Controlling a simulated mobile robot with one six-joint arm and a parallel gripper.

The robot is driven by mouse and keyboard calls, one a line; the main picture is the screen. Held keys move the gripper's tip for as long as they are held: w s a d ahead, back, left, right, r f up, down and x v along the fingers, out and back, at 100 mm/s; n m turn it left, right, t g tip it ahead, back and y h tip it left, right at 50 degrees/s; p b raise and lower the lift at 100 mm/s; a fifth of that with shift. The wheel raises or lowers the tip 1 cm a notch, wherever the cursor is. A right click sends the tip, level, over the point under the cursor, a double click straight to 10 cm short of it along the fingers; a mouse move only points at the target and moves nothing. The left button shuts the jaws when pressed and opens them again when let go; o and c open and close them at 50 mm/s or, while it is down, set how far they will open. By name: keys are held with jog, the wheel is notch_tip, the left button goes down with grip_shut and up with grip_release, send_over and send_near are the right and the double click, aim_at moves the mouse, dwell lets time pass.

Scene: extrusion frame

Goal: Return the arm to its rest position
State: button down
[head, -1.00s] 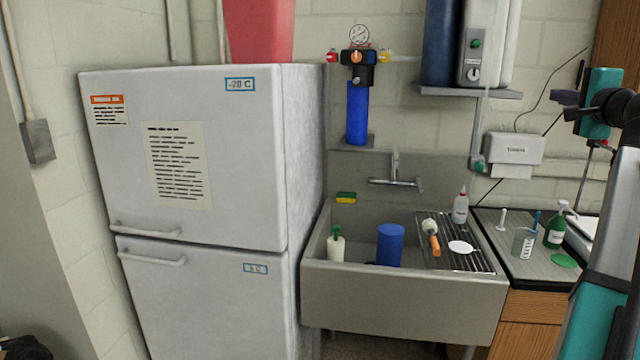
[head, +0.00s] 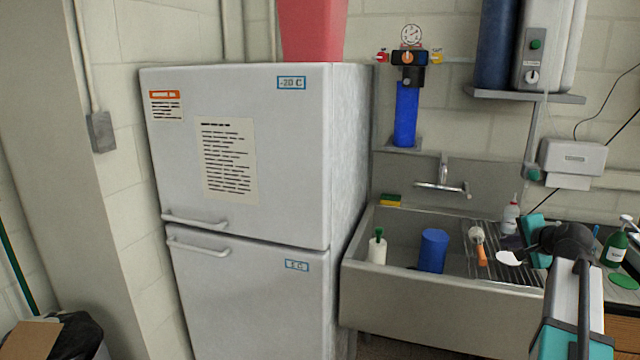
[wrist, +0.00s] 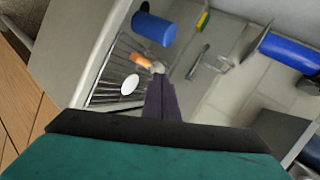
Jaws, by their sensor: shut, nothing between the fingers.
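My gripper (wrist: 160,80) shows in the wrist view as two dark fingers pressed together, with nothing between them. Behind the fingers are the sink's drainboard and basin. In the head view my teal and black arm is at the lower right. It stands in front of the right end of the sink, its wrist bent over near the drainboard. The fingers are small and dark there and hard to make out.
The sink (head: 440,307) holds a blue cylinder (head: 432,250) and a green-topped bottle (head: 377,247). An orange-handled brush (head: 480,246) lies on the drainboard. A white fridge (head: 245,130) stands left. A dispenser (head: 572,160) hangs above.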

jog(key=s+a+f+n+g+y, duration=0.1)
jog(key=a+f+n+g, duration=0.1)
jog(key=a+f, duration=0.65)
jog(key=s+a+f+n+g+y, duration=0.15)
jog(key=a+f, duration=0.25)
jog(key=f, duration=0.9)
jog(key=s+a+f+n+g, duration=0.1)
jog(key=a+f+n+g, duration=0.1)
jog(key=a+f, duration=0.65)
jog(key=s+a+f+n+g, duration=0.2)
jog(key=s+a+f, duration=0.35)
jog(key=f, duration=0.35)
jog(key=s+a+f+n+g, duration=0.2)
jog(key=s+a+f+g, duration=0.15)
jog(key=s+f, duration=0.45)
jog(key=s+a+f+n+g, duration=0.2)
jog(key=s+f, duration=0.3)
jog(key=s, duration=0.4)
jog(key=s+a+f+n+g+h, duration=0.1)
jog(key=s+a+f, duration=0.4)
jog(key=s, duration=0.5)
jog(key=s+a+f+n+g, duration=0.3)
jog(key=s+f+n, duration=0.1)
jog(key=s+f, duration=0.3)
jog(key=shift+s+a+g+h, duration=0.15)
jog(key=shift+s+g+h, duration=0.2)
jog(key=shift+s, duration=0.8)
